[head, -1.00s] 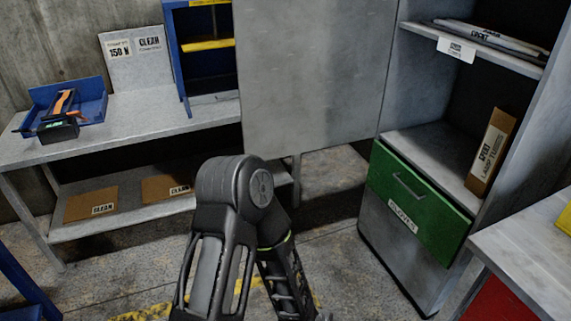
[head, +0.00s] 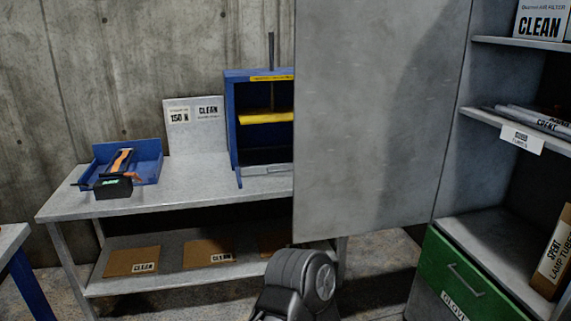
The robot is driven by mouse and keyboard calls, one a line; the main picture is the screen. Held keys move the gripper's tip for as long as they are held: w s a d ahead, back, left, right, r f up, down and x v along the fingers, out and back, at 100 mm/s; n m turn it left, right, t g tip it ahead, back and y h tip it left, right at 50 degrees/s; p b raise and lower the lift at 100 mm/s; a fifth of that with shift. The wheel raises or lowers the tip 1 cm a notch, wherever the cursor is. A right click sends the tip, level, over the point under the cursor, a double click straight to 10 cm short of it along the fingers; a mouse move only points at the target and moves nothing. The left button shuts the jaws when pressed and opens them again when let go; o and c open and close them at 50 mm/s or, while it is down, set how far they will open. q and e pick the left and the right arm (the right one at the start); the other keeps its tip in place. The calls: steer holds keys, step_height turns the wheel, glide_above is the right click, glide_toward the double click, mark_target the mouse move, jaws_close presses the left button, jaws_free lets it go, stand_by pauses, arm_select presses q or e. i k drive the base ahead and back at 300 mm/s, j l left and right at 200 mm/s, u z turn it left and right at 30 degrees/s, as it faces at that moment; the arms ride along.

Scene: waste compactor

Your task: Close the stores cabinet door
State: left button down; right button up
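The stores cabinet (head: 447,234) stands at the right of the head view with its shelves exposed. Its grey door (head: 375,120) is wide open, swung out to the left from the hinge edge beside the shelves. The door hides part of the blue frame and bench behind it. A dark joint of one of my arms (head: 300,285) shows at the bottom centre, below the door's lower edge. I cannot tell whether it touches the door. Neither gripper is in view.
A grey bench (head: 190,194) on the left holds a blue tray (head: 148,158) with a tool, a sign board (head: 196,140) and a blue press-like frame (head: 233,125). The green drawer (head: 465,285) below the cabinet shelves looks shut.

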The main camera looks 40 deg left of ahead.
mark_target(376, 82)
steer(key=i+j, duration=0.15)
steer(key=j, duration=0.25)
steer(key=i+j, duration=0.2)
steer(key=j, duration=0.25)
steer(key=i+j, duration=0.15)
steer(key=j, duration=0.25)
steer(key=i+j+u, duration=0.1)
steer(key=j, duration=0.35)
steer(key=i+j, duration=0.45)
steer(key=j, duration=0.35)
steer(key=i+j, duration=0.2)
steer(key=j, duration=0.25)
steer(key=i+j, duration=0.2)
steer(key=j, duration=0.2)
steer(key=u, duration=0.05)
